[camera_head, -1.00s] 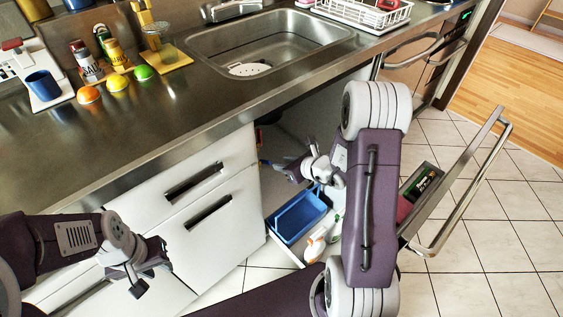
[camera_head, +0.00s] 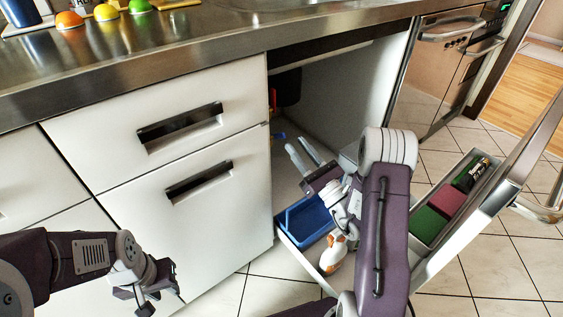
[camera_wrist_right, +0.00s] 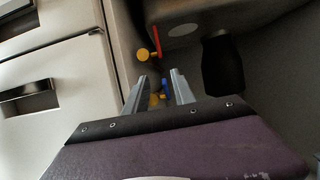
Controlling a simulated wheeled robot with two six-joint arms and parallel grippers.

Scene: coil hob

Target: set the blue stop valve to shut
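A small blue valve handle (camera_wrist_right: 165,88) shows in the right wrist view, low between the finger ends, with yellow parts beside it. A bit of blue (camera_head: 279,136) inside the cabinet in the head view may be the same valve. Its exact angle is too small to tell. My right gripper (camera_head: 298,146) reaches into the open cabinet under the sink, fingers apart and empty; it also shows in the right wrist view (camera_wrist_right: 157,76). I cannot tell whether it touches the valve. My left gripper (camera_head: 160,288) hangs before the lower drawers, fingers apart and empty.
A red lever (camera_wrist_right: 157,40) and yellow knob (camera_wrist_right: 143,55) sit beyond the fingers, near a dark cylinder (camera_wrist_right: 222,65). A blue bin (camera_head: 306,222) and spray bottle (camera_head: 334,252) stand below my right arm. The open door's rack (camera_head: 432,222) is at right.

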